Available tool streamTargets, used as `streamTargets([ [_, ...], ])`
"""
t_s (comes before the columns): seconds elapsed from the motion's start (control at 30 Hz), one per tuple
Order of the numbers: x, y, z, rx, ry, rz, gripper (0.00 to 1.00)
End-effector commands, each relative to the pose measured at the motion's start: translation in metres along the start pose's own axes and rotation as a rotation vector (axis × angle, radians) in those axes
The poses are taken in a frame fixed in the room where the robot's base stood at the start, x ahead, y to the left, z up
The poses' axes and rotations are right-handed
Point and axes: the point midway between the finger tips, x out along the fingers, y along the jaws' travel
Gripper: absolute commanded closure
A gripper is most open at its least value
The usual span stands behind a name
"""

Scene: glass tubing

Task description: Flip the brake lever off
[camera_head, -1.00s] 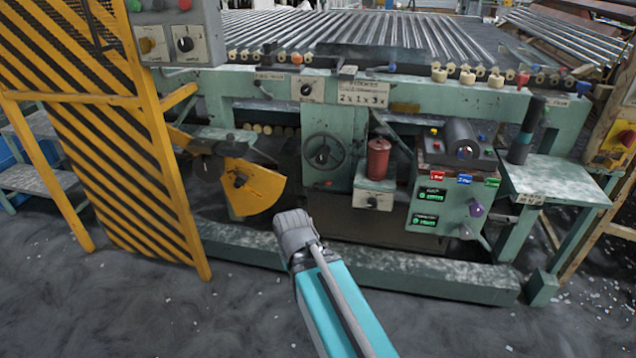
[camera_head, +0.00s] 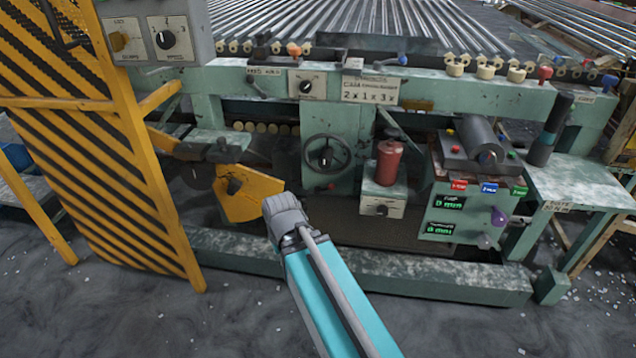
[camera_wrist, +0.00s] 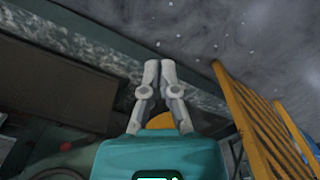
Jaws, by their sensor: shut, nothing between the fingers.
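No brake lever can be named with certainty. In the head view only my arm shows, low in front of the machine; the fingers are hidden there. My gripper is apart from both levers.
A yellow-black striped guard (camera_head: 95,150) stands at the left, with a grey switch box (camera_head: 157,32) at its top. A yellow quadrant (camera_head: 245,195), a handwheel (camera_head: 327,154), a red canister (camera_head: 388,162) and a control panel (camera_head: 457,213) line the machine front.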

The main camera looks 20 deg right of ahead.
Motion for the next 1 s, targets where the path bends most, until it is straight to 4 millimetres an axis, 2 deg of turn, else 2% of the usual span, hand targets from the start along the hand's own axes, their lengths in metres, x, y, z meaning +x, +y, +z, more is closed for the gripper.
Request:
streamTargets([
  [0.43, 0.000, 0.000, 0.000, 0.001, 0.001, 0.002, 1.00],
  [0.57, 0.002, 0.004, -0.006, 0.011, 0.012, 0.023, 1.00],
  [0.77, 0.008, 0.026, -0.032, 0.060, 0.070, 0.138, 1.00],
  [1.0, 0.008, 0.069, -0.092, 0.154, 0.235, 0.392, 1.00],
])
